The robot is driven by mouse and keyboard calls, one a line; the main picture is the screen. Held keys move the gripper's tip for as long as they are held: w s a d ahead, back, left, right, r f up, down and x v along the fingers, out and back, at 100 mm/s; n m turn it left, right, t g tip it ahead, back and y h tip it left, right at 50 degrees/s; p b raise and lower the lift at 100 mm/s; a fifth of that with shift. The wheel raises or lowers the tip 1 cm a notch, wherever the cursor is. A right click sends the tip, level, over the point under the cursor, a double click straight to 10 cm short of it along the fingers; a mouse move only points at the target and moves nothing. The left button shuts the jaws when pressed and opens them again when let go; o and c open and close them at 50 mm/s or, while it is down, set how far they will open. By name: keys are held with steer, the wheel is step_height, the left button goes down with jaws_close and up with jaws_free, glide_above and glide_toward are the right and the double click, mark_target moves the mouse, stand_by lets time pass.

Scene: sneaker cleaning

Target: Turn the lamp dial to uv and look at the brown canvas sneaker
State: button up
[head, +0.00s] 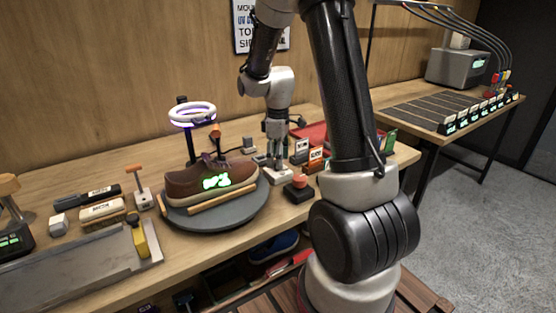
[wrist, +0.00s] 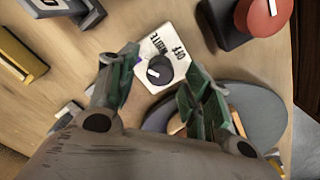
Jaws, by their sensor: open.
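The brown canvas sneaker (head: 208,180) sits on a round grey turntable (head: 228,215), with a green glowing mark on its side. The ring lamp (head: 192,114) above it glows violet-white. My gripper (head: 277,152) points down at the lamp dial's white plate (head: 280,175). In the wrist view, the dark dial knob (wrist: 160,70) lies between my open fingers (wrist: 161,66), with no clear grip on it. The plate shows OFF and WHITE; a violet patch shows by the left finger, which may hide another label. The knob's white pointer is small, and its exact setting is unclear.
A red button on a dark base (head: 298,182) stands close right of the dial; it is also at the wrist view's top right (wrist: 262,18). Small labelled boxes (head: 315,158) and a red tray (head: 312,133) stand behind. Brushes (head: 102,209) and a metal tray (head: 75,265) lie left.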

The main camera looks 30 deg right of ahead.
step_height(320, 180, up, 11)
stand_by(0.7)
steer(key=s+a+r+m+t, duration=0.2)
steer(key=s+r+m, duration=0.2)
steer(key=s, duration=0.8)
steer(key=s+a+r+m+t, duration=0.2)
steer(key=s+a+r+m, duration=0.1)
steer(key=s, duration=0.8)
steer(key=shift+s+a+r+m, duration=0.15)
steer(key=shift+s+r+m, duration=0.2)
steer(key=shift+r+m, duration=0.5)
steer(key=shift+r, duration=0.1)
stand_by(1.1)
